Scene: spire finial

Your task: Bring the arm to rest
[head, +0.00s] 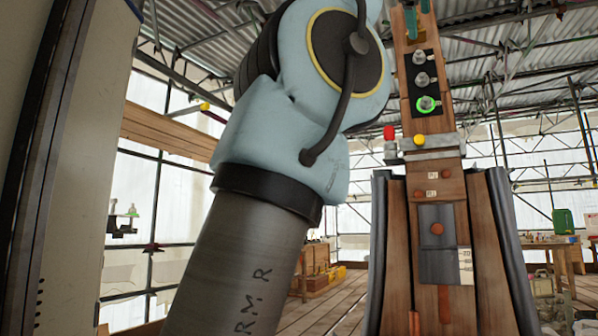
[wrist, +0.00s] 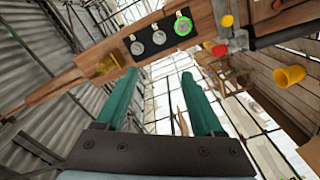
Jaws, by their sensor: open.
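My gripper (wrist: 160,88) is open in the wrist view, its two green fingers apart with nothing between them. In the head view, green pieces that look like its fingers (head: 411,20) show at the top edge, beside the upper part of the wooden spire (head: 440,190). The spire crosses the top of the wrist view (wrist: 70,90) diagonally, beyond the fingers. Its black panel (head: 432,82) carries two grey round fittings and one ringed in glowing green (head: 427,104). The panel also shows in the wrist view (wrist: 160,38). My light blue arm fills the middle of the head view.
A grey clamp band (head: 445,145) with a yellow knob (head: 419,140) crosses the spire. A red piece (head: 390,132) is beside it. Scaffold poles and a workbench (head: 550,244) stand behind. A tall pale panel (head: 75,120) is at left. Plank floor shows between.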

